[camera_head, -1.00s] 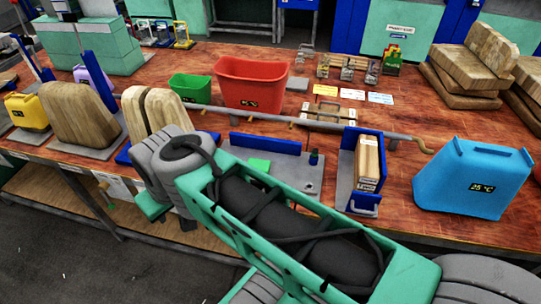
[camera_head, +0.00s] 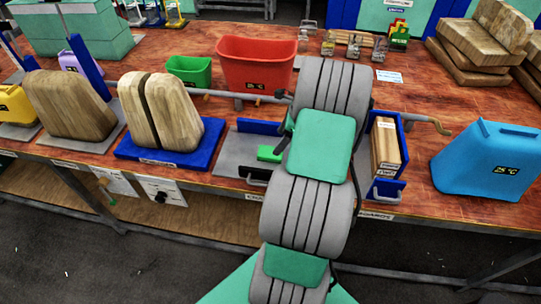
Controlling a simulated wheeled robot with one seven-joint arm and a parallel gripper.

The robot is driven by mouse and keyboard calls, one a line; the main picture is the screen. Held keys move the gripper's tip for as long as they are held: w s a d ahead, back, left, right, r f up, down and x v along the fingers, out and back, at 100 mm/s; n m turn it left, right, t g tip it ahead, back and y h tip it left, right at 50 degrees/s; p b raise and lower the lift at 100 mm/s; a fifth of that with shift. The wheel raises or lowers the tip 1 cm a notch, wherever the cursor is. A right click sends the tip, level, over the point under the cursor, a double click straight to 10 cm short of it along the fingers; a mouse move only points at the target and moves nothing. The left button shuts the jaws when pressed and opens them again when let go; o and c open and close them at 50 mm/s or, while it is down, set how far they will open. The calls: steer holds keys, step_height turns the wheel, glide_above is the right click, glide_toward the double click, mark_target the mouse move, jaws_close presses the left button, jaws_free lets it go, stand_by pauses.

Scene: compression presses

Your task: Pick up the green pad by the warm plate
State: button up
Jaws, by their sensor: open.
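The green pad (camera_head: 268,153) lies flat on a grey plate (camera_head: 234,153) with a low blue back wall, left of my arm in the head view. My arm covers the right part of this plate and stands close to the pad's right side. My gripper is hidden behind my own arm links, so its jaws and their distance from the pad do not show. I cannot tell by any readable marking which plate is the warm one.
Left of the pad, a split wooden block (camera_head: 160,112) stands on a blue base (camera_head: 170,158). A red bin (camera_head: 255,66) and green bin (camera_head: 188,70) stand behind. A rail (camera_head: 222,95) crosses behind the pad. A blue holder (camera_head: 388,188) and blue canister (camera_head: 487,162) stand right.

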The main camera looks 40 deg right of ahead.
mark_target(271, 152)
steer(key=p+x, duration=0.1)
steer(key=x, duration=0.6)
steer(key=shift+w+a+f+p, duration=0.1)
steer(key=shift+f+p, duration=0.15)
steer(key=shift+p, duration=0.15)
steer(key=shift+c, duration=0.4)
steer(key=c, duration=1.3)
steer(key=shift+r, duration=0.1)
step_height(271, 152, up, 3)
steer(key=shift+b, duration=0.85)
steer(key=s+r, duration=0.4)
steer(key=shift+r, duration=0.25)
steer(key=s+r, duration=0.1)
steer(key=s, duration=0.2)
steer(key=s+r+b, duration=0.1)
steer(key=s+r, duration=0.1)
steer(key=s, duration=0.1)
steer(key=s+a+r, duration=0.1)
steer(key=s+r, duration=0.1)
steer(key=s, duration=0.2)
steer(key=shift+r+b, duration=0.2)
steer(key=shift+b, duration=0.15)
